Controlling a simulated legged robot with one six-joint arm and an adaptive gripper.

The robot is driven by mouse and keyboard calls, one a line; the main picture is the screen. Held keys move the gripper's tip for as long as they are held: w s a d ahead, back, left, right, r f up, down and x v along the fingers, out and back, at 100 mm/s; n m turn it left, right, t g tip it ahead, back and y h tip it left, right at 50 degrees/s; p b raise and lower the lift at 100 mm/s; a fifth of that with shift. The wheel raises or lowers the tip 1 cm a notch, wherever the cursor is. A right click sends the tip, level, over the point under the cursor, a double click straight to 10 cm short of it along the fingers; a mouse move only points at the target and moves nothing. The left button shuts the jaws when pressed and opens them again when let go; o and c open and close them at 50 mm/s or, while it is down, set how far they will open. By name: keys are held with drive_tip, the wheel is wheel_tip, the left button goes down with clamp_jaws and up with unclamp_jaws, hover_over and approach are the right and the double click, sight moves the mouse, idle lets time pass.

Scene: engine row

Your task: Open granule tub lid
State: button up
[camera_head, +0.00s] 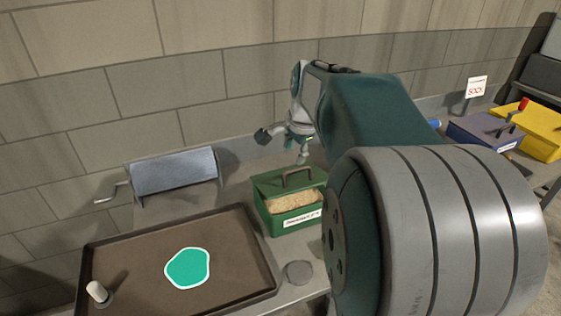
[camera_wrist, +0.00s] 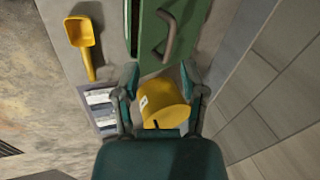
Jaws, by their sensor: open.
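The green granule tub (camera_head: 263,212) stands on the bench right of the tray, with a white label on its front. Pale granules (camera_head: 292,201) show at its front opening. Its green lid (camera_head: 270,185) with a dark arched handle covers the back part; I cannot tell whether it is tilted or slid. In the wrist view the lid (camera_wrist: 192,30) and its handle lie just beyond my fingertips. My gripper (camera_head: 285,142) is open behind the tub in the head view. In the wrist view my gripper (camera_wrist: 160,82) has its fingers apart, with no lid between them.
A yellow container (camera_wrist: 165,102) shows between my fingers; contact is unclear. A yellow scoop (camera_wrist: 84,38) lies beside the tub. A dark tray (camera_head: 225,235) with a teal patch (camera_head: 187,268) is at the left. A grey metal box (camera_head: 175,172) and the wall (camera_head: 240,75) are behind.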

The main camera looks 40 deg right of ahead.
drive_tip(key=s+a+n, duration=0.2)
drive_tip(key=a+n, duration=0.1)
drive_tip(key=a, duration=0.2)
drive_tip(key=shift+a+r, duration=0.35)
drive_tip(key=shift+s, duration=0.1)
drive_tip(key=shift+c, duration=0.3)
